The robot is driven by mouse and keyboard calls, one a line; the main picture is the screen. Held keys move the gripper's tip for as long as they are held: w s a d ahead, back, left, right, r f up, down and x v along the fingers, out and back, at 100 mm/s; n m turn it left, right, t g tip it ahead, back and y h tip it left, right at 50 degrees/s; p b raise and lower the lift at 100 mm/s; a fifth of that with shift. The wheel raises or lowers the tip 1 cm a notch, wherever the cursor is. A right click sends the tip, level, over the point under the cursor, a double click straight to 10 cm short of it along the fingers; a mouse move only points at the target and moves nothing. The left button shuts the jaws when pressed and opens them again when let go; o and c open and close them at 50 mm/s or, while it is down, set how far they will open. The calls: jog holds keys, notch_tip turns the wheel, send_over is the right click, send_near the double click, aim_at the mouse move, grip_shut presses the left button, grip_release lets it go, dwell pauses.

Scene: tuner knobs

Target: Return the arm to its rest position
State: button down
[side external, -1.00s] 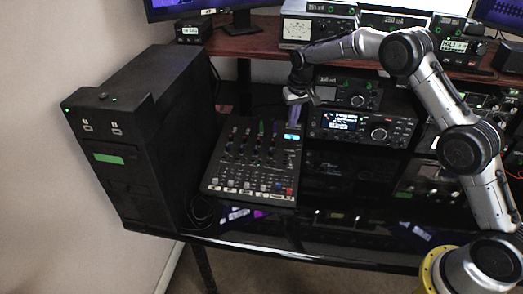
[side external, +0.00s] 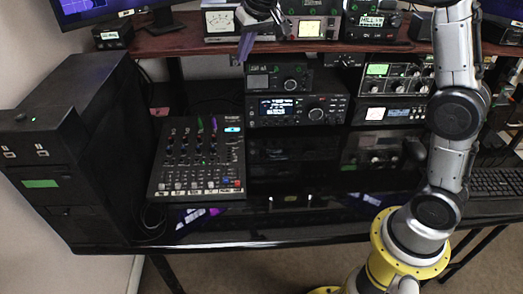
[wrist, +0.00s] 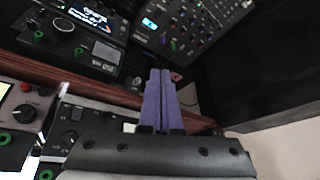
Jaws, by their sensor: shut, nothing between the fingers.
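My gripper (side external: 245,46) is at the top of the side view, in front of the wooden shelf and above the stacked radios. Its purple fingers point down and are closed together with nothing between them. They also show shut in the middle of the wrist view (wrist: 160,85). My arm rises nearly upright at the right of the side view, and its upper part runs out of the frame. The black mixer (side external: 195,187) lies flat on the desk, clear of the gripper. The radio (side external: 297,110) with a lit display and a large knob stands below the gripper.
A black computer tower (side external: 75,150) stands at the left. A wooden shelf (side external: 170,45) with meters and monitors runs along the back. More equipment (side external: 395,80) stands on the right, near my arm. The glossy desk front (side external: 285,225) is mostly clear.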

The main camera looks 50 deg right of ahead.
jog(key=s+a+r+n+t, duration=0.1)
jog(key=s+r, duration=0.2)
jog(key=s, duration=0.8)
jog(key=s+a+r+t, duration=0.1)
jog(key=s+r, duration=0.2)
jog(key=s, duration=0.8)
jog(key=s+f+n+g, duration=0.1)
jog(key=s+f, duration=0.9)
jog(key=s, duration=0.2)
jog(key=shift+s+f+n, duration=0.3)
jog(key=shift+s+f, duration=0.1)
